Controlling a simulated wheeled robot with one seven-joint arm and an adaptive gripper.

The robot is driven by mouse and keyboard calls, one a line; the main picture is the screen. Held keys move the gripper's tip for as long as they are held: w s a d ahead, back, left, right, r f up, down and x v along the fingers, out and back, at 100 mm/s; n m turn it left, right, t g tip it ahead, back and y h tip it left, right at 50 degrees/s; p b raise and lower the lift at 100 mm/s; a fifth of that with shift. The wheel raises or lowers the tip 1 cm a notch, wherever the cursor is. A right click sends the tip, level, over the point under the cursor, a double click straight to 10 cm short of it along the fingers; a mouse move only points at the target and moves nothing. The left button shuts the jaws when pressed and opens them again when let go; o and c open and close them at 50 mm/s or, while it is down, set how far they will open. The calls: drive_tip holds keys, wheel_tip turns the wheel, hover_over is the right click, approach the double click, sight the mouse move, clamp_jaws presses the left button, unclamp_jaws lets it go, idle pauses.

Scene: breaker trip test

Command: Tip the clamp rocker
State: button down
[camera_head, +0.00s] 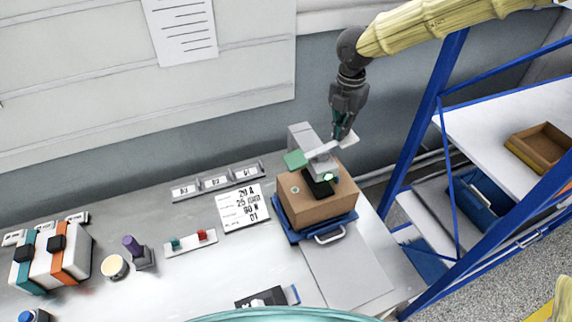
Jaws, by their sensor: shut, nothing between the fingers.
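A clamp (301,136) with a grey post and arm stands behind and over a brown box-shaped unit (320,205). The clamp rocker (318,149) looks like the light bar on top, with a green pad (295,159) at its left end and a pale pad (349,137) at its right end. It slopes, the green end lower in the picture. My gripper (341,133) points down at the pale end, its fingers shut and empty. I cannot tell if they touch the rocker. A black part and a lit green spot (328,177) show on the unit's top.
The unit sits on a blue tray (285,231) with a light handle. On the grey bench are a printed card (244,209), a strip with green and red buttons (190,242), a purple-knobbed lever (132,246) and strapped white boxes (52,257). A blue-framed shelf (424,142) stands right.

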drive_tip(key=shift+f+b, duration=0.4)
drive_tip(key=shift+f, duration=0.65)
idle(0.7)
drive_tip(key=shift+r, duration=0.1)
drive_tip(key=shift+r+p, duration=2.9)
drive_tip(key=shift+r, duration=0.6)
